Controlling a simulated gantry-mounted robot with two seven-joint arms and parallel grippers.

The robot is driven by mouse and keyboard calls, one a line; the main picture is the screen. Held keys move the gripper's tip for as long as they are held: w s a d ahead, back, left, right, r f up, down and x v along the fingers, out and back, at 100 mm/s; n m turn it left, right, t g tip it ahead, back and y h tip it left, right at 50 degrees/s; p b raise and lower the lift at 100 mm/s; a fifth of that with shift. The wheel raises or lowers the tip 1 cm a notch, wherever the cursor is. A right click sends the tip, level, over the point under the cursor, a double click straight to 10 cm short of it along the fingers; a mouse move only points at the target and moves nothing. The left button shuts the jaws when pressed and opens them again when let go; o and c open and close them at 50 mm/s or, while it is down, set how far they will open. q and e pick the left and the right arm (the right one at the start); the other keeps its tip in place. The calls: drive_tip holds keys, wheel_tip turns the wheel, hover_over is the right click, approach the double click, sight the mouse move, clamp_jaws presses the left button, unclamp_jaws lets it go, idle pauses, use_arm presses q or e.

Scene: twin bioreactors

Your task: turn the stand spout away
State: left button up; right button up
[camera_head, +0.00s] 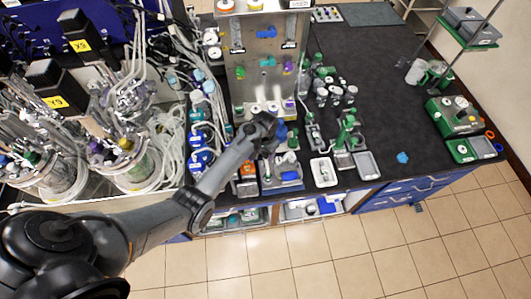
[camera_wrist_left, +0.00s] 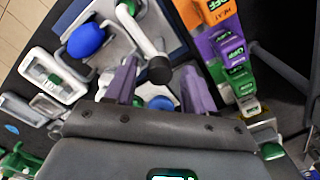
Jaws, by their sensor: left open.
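The stand spout, a pale tube with a black round end (camera_wrist_left: 160,70), shows in the left wrist view. It runs from a white and green upright over a grey and blue tray. My left gripper (camera_wrist_left: 160,78) is open, with its two purple fingers on either side of the spout's black end. I cannot tell whether they touch it. In the head view my left gripper (camera_head: 268,148) is over the stand's blue tray (camera_head: 284,184), and my arm hides much of the stand. My right gripper is not in view.
A blue rounded object (camera_wrist_left: 87,40) lies beside the spout. Orange, purple and green labelled blocks (camera_wrist_left: 228,55) stand close on the other side. In the head view a white tray (camera_head: 324,172) is to the right, and a metal panel (camera_head: 262,60) rises behind.

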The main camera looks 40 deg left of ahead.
use_arm(q)
clamp_jaws()
